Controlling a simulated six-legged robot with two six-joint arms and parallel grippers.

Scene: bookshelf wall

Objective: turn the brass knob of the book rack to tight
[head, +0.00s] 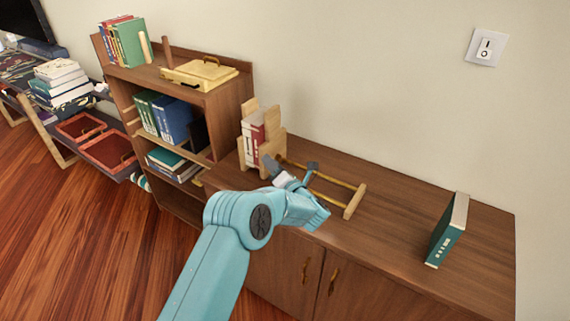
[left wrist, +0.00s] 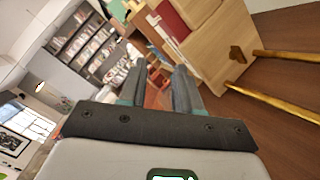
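The book rack stands on the low cabinet: a wooden end block (head: 272,146) beside red and white books (head: 254,136), two brass rails (head: 331,180) and a wooden end bar (head: 355,201). In the left wrist view, the block (left wrist: 215,52) is right of the fingers. A small brass-brown piece (left wrist: 237,52) on its face may be the knob or a rail fitting; its setting cannot be read. My left gripper (head: 291,167) is open and empty, in front of the block and over the rails in the head view. It also shows in the left wrist view (left wrist: 157,72). My right gripper is out of view.
A teal book (head: 447,231) stands on the cabinet at the right. A taller bookcase (head: 225,105) with books and a yellow tray (head: 199,74) is at the left. The cabinet top (head: 400,225) between rack and teal book is clear. The wall is behind.

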